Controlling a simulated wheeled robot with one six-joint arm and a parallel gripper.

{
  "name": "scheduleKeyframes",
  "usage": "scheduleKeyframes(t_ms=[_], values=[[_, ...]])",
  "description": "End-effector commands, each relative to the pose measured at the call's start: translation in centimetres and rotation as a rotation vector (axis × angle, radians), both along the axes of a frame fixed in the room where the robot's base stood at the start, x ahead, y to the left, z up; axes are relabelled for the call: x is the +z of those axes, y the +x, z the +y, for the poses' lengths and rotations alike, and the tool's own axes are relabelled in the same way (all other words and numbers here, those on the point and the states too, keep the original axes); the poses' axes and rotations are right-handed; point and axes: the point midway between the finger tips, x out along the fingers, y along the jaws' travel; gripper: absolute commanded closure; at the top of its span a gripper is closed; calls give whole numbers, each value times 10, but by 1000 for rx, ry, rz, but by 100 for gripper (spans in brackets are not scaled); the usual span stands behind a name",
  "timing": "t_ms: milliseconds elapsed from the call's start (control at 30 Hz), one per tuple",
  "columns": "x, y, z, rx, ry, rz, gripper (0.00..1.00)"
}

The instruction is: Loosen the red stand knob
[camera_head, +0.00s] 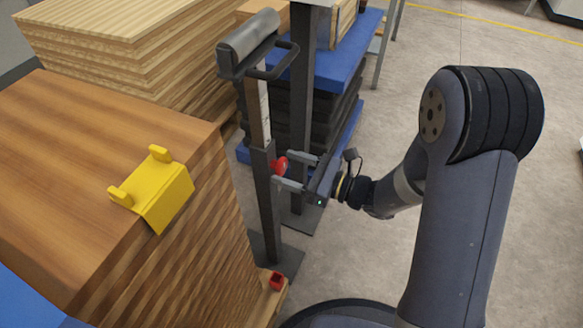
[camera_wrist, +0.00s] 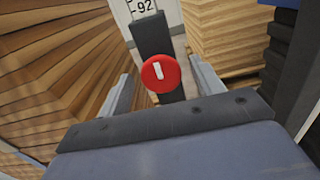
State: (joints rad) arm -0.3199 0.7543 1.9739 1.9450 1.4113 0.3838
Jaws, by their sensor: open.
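The red stand knob (camera_head: 279,166) sits on the dark upright post (camera_head: 267,205) of a roller stand. In the wrist view the knob (camera_wrist: 161,73) is a round red disc with a white mark, in front of the dark post (camera_wrist: 150,35). My gripper (camera_head: 296,172) is open, with one finger above and one below the knob in the head view. In the wrist view its fingers (camera_wrist: 163,88) stand left and right of the knob, with a gap on both sides. I cannot tell how deep the knob lies between the fingertips.
A grey roller (camera_head: 247,42) with a black handle (camera_head: 283,60) tops the stand. Stacked wooden boards (camera_head: 200,255) with a yellow bracket (camera_head: 160,190) stand at the left. A second dark post (camera_head: 301,100) and blue-black stacks (camera_head: 345,60) stand behind. Floor at the right is clear.

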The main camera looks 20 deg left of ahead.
Motion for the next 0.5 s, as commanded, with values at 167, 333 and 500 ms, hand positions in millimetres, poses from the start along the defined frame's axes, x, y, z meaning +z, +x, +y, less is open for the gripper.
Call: scheduleKeyframes(t_ms=[167, 333, 500], values=[[0, 0, 0, 0, 0, 0, 48], [0, 0, 0, 0, 0, 0, 62], [0, 0, 0, 0, 0, 0, 75]])
